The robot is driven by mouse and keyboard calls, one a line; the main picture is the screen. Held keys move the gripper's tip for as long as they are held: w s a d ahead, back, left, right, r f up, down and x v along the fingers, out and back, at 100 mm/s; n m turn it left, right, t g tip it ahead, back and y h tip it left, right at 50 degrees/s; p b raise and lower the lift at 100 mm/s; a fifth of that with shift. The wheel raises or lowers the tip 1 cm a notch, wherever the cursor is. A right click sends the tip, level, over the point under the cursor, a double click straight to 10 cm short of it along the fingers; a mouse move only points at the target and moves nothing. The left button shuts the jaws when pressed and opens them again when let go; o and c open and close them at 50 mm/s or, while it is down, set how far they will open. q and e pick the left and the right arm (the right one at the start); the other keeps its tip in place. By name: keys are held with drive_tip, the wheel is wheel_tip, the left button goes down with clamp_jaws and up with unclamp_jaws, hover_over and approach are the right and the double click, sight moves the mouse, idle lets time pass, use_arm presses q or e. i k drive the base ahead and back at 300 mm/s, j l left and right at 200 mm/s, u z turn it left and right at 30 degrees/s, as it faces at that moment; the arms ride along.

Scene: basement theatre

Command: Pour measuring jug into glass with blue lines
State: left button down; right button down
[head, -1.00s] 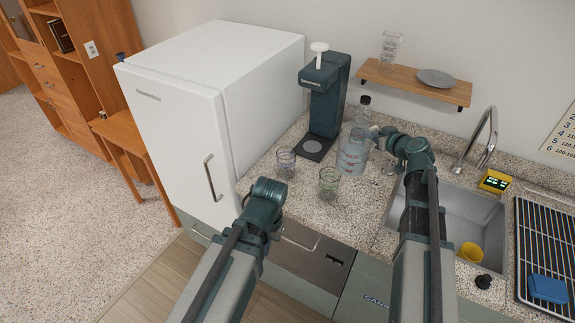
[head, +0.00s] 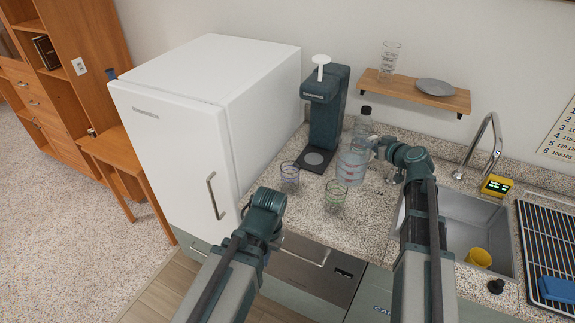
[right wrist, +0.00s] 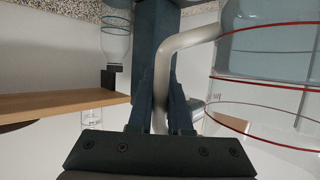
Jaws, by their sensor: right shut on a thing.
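The measuring jug (head: 351,169) is clear with red lines and stands upright on the counter in the head view, behind the glasses. My right gripper (head: 377,147) comes from the jug's right side and is shut on its handle. In the right wrist view the grey handle (right wrist: 187,42) passes by the fingers (right wrist: 160,95), and the jug's red-lined wall (right wrist: 265,85) fills the right. The glass with blue lines (head: 289,176) stands on the counter left of the jug. My left gripper (head: 265,207) hangs in front of that glass, apart from it; its fingertips are hidden.
A glass with green lines (head: 336,195) stands in front of the jug. Behind are a dark dispenser (head: 325,112) and a clear bottle (head: 363,122).

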sight(290, 170)
drive_tip(key=i+j+z, duration=0.1)
drive_tip(key=j+z, duration=0.15)
drive_tip(key=j, duration=0.45)
drive_tip(key=j+z, duration=0.2)
drive_tip(key=j, duration=0.5)
drive_tip(key=i, duration=0.1)
